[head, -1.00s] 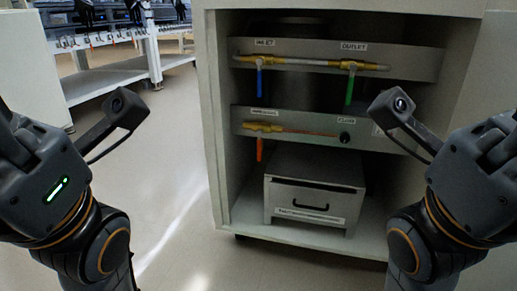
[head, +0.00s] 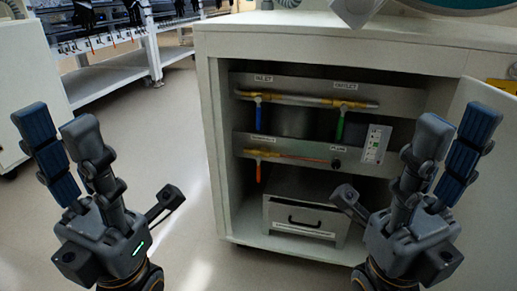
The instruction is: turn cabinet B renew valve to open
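Inside an open cabinet (head: 209,130) are two grey valve panels. The upper panel carries a blue handle (head: 258,118) under an "INLET" label and a green handle (head: 340,128) under a label at its right. The lower panel (head: 300,146) carries an orange handle (head: 258,172), hanging straight down from a brass valve body (head: 262,153); its label is too small to read. My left gripper (head: 58,126) is open and empty, left of the cabinet over the floor. My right gripper (head: 456,130) is open and empty, in front of the cabinet's right side. Neither touches a valve.
A drawer box (head: 305,217) sits on the cabinet floor below the panels. A dark knob (head: 336,163) and a white indicator plate (head: 376,143) are on the lower panel's right. A swung-open door (head: 492,185) stands at right. Clear floor (head: 165,130) lies left; a bench (head: 110,78) stands behind.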

